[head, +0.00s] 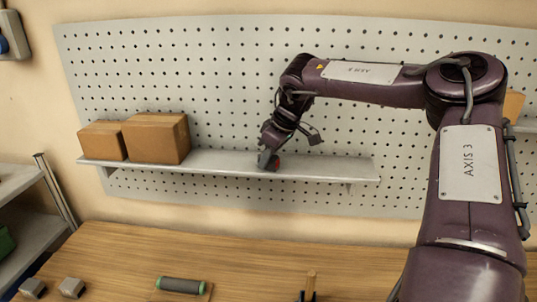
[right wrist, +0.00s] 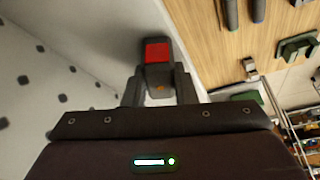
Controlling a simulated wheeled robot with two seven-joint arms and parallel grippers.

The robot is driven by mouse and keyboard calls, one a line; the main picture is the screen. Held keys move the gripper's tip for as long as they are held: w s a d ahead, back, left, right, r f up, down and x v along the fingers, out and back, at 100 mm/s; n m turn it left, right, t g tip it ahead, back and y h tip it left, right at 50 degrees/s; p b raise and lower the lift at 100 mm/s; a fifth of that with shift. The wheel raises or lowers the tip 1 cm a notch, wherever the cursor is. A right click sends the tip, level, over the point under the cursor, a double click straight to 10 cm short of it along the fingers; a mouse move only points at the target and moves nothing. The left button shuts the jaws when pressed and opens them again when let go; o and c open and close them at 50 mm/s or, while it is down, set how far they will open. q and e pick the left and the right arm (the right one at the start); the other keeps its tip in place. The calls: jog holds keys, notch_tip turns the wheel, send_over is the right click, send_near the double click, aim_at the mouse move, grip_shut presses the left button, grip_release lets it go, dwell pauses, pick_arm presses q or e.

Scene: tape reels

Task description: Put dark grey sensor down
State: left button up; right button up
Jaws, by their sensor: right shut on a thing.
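The dark grey sensor (right wrist: 157,78) has a red square face and sits between the fingers of my right gripper (right wrist: 158,92) in the right wrist view. The gripper is shut on it. In the head view my right gripper (head: 267,151) points down at the wall shelf (head: 325,168), and the sensor (head: 265,160) is at the shelf's top surface, right of its middle. I cannot tell whether the sensor touches the shelf. The grey shelf also shows in the right wrist view (right wrist: 100,25). My left gripper is not in view.
Two cardboard boxes (head: 157,138) stand at the shelf's left end. A pegboard (head: 220,60) rises behind. The shelf is clear between boxes and gripper, and to its right. Below, the wooden table (head: 240,260) holds a dark roller with green ends (head: 180,285) and small grey blocks (head: 71,287).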

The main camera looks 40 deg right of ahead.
jog(key=shift+s+a+f, duration=0.1)
jog(key=o, duration=1)
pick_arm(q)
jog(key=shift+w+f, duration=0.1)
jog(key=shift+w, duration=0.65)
pick_arm(e)
jog(key=shift+r, duration=0.4)
pick_arm(q)
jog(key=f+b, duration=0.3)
jog(key=b, duration=0.1)
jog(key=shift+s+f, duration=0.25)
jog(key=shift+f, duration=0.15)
pick_arm(e)
jog(key=v, duration=1.1)
jog(key=shift+s+r, duration=0.15)
jog(key=shift+r, duration=0.15)
